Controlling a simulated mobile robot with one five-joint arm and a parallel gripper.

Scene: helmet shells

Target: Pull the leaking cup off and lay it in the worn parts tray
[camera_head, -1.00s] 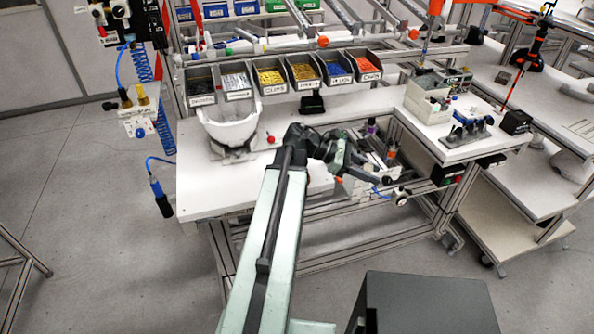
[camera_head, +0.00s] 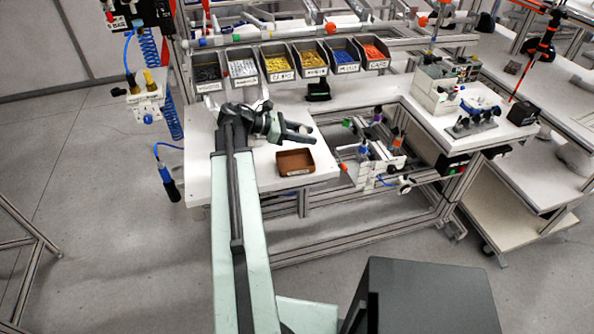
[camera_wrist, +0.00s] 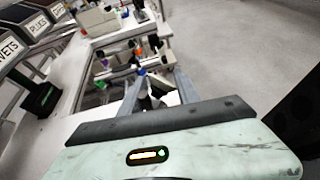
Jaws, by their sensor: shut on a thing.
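My gripper (camera_head: 300,133) is over the front part of the white bench, just above and behind the brown tray in the head view. It also shows in the wrist view (camera_wrist: 155,92), where its two grey fingers stand either side of a small dark and pale thing. That thing is taken as the leaking cup, but its shape is too small and blurred to make out. The brown worn parts tray (camera_head: 295,162) lies near the bench's front edge and looks empty; its label is unreadable.
A row of labelled bins (camera_head: 310,62) stands along the back of the bench. A black holder (camera_head: 318,91) sits in front of them. A fixture with coloured-topped parts (camera_head: 372,160) is right of the tray, beyond the bench edge. White boxes (camera_head: 436,92) stand further right.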

